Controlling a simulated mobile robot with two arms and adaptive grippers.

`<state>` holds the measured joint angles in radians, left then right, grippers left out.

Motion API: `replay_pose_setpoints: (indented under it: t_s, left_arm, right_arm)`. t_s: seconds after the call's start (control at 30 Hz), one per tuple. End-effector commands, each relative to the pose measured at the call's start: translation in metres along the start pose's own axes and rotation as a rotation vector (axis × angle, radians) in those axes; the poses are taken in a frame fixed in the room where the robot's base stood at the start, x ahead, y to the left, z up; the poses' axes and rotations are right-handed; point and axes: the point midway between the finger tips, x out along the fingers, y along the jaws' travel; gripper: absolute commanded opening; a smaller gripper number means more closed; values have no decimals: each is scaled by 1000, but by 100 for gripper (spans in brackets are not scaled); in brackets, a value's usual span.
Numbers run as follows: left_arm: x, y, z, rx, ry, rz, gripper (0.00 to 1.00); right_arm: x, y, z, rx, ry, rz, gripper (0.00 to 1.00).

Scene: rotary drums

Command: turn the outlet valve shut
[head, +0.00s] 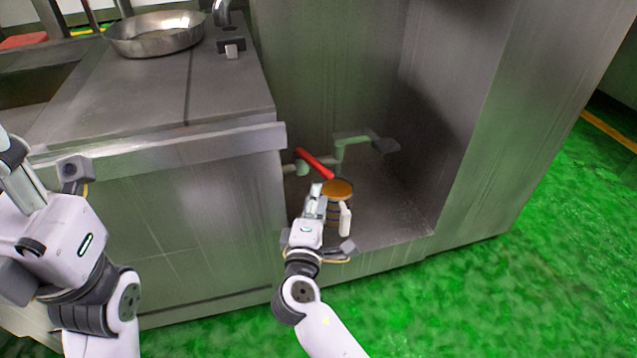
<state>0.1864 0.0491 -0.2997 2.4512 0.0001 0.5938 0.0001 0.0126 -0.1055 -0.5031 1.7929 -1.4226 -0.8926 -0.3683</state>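The outlet valve's red lever (315,163) is in the recess of the steel cabinet, on a short pale green pipe (301,168) from the left wall. It slants down to the right. My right gripper (331,207) is in the recess, just below and in front of the lever. Its fingers are spread, and it does not visibly touch the lever. A can with an orange top (338,188) shows behind and between the fingers; I cannot tell if they touch it. My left gripper (18,165) is at the left edge, partly cut off, away from the valve.
A second green pipe with a grey end (385,145) is behind the lever. The steel counter (150,100) with a metal pan (155,33) is at upper left. The recess floor (395,205) is clear right of the can. Open green floor (540,250) lies at the right.

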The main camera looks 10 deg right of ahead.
Motion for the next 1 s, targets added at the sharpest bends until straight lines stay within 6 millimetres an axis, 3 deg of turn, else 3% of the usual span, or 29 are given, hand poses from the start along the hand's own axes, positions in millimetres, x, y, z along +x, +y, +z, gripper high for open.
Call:
replay_pose_setpoints:
  t_s: [0.1,0.3,0.63,0.77,0.87,1.0]
  left_arm:
    - [0,0,0,0,0,0,40]
    - [0,0,0,0,0,0,40]
    - [0,0,0,0,-1,0,40]
    - [1,0,0,0,-1,0,40]
    - [2,0,1,-1,-5,-3,40]
    - [-2,-2,4,-4,-31,-12,40]
  right_arm:
    - [-25,-1,0,1,1,-4,22]
    - [-48,0,0,0,0,-1,22]
    - [-52,0,0,0,0,-1,22]
    - [-51,-4,2,8,-1,-15,14]
    - [-44,-23,8,53,-1,-90,8]
    - [-31,-78,26,199,-15,-308,0]
